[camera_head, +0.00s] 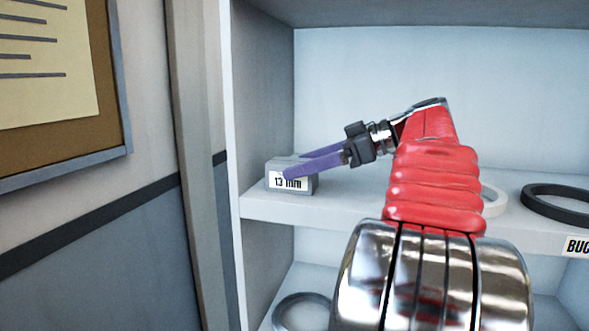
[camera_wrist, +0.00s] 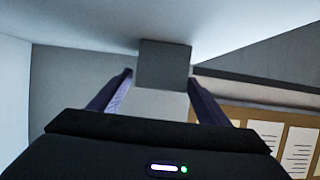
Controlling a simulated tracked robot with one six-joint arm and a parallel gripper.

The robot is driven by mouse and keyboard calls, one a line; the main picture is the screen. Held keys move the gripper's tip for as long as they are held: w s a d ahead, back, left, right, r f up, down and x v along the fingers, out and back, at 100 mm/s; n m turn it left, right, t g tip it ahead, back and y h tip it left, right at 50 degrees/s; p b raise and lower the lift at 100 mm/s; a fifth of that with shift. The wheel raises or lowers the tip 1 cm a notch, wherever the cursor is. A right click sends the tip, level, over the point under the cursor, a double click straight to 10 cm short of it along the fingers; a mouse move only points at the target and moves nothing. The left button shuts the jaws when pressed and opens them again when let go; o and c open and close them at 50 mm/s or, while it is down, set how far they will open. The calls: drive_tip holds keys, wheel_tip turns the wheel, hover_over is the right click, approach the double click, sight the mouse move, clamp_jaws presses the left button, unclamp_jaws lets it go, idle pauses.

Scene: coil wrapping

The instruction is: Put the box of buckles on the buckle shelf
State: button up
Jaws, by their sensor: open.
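A small grey box (camera_head: 291,183) with a white "13 mm" label stands upright on the shelf board (camera_head: 350,212), near its left end. In the wrist view, the box (camera_wrist: 164,65) lies between the spread fingertips (camera_wrist: 160,78), with a gap visible at the left finger. Contact at the other finger is hard to tell.
A black ring (camera_head: 558,201) and a pale ring (camera_head: 493,199), partly behind my arm, lie farther right on the same board. A grey ring (camera_head: 302,312) lies on the level below. The cabinet's left wall (camera_head: 264,100) is close beside the box.

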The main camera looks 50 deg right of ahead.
drive_tip(key=v, duration=0.9)
drive_tip(key=shift+s, duration=0.1)
idle(0.7)
